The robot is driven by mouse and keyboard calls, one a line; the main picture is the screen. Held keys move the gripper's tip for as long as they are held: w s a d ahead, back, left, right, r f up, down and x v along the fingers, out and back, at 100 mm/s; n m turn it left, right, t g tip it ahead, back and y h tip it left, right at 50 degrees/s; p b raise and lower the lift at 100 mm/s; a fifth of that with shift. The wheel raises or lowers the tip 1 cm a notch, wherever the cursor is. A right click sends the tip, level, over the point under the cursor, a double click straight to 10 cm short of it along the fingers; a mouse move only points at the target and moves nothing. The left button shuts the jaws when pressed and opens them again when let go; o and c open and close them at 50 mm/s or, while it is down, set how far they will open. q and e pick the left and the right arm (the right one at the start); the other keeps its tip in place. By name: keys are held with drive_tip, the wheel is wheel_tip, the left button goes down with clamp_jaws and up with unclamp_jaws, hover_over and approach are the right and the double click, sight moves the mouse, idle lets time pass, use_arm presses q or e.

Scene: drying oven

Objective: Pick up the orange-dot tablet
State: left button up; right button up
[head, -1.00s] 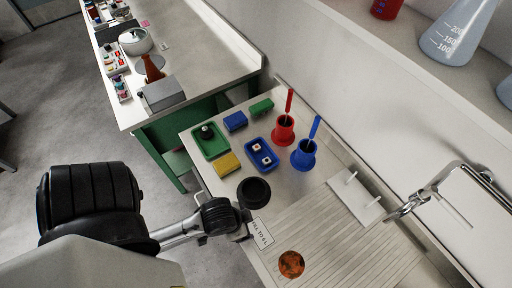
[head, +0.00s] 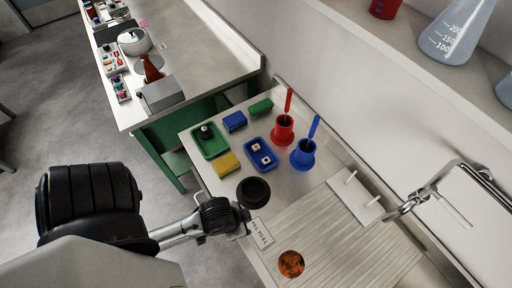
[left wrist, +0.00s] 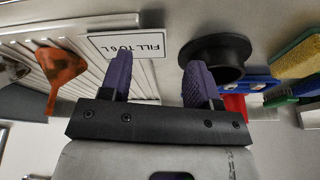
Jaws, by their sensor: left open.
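Two small white tablets (head: 255,147) (head: 266,161) lie in the blue tray (head: 249,155) on the bench in the head view. Each has a small dark mark; I cannot make out its colour, so I cannot tell which has the orange dot. My left gripper shows in the left wrist view (left wrist: 158,78) with two purple fingers apart and nothing between them. It is near the black round cup (head: 253,192) and the "FILL TO 6 L" label (head: 260,233), on the near side of the blue tray and apart from it. In the head view its fingers are largely hidden.
A green tray (head: 209,141) with a dark object, a yellow sponge (head: 228,167), blue (head: 235,121) and green (head: 261,107) blocks, and red (head: 282,130) and blue (head: 303,154) holders surround the tray.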

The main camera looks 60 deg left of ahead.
use_arm(q)
drive_tip(key=shift+d, duration=0.15)
drive_tip(key=shift+c, duration=0.9)
